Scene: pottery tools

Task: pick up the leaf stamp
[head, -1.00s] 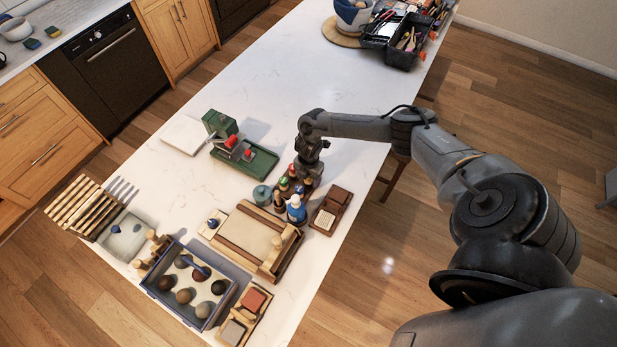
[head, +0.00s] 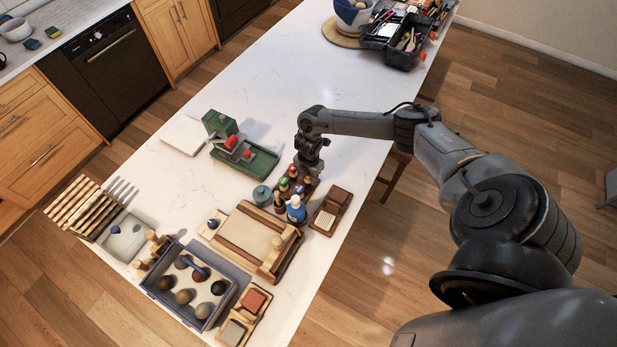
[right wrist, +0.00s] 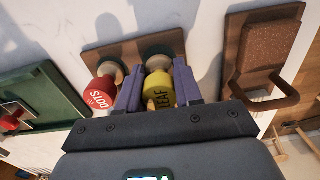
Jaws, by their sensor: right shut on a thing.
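The leaf stamp (right wrist: 159,89) has a yellow body marked LEAF and a pale wooden neck, seen in the right wrist view. My right gripper (right wrist: 158,82) is shut on it, one finger on each side. The red DOTS stamp (right wrist: 102,91) stands just left of the left finger. Both stamps are at a brown wooden rack (right wrist: 122,54); I cannot tell whether the leaf stamp is clear of it. In the head view my right gripper (head: 308,168) is over the far end of the stamp group, and the leaf stamp is not clearly visible. My left gripper is out of view.
A green press (head: 245,155) stands left of the gripper. A brown block holder (head: 330,209) is to the right, near the table edge. A teal round pot (head: 262,195), a blue-and-white bottle (head: 296,210) and a wooden slab board (head: 250,238) sit nearer.

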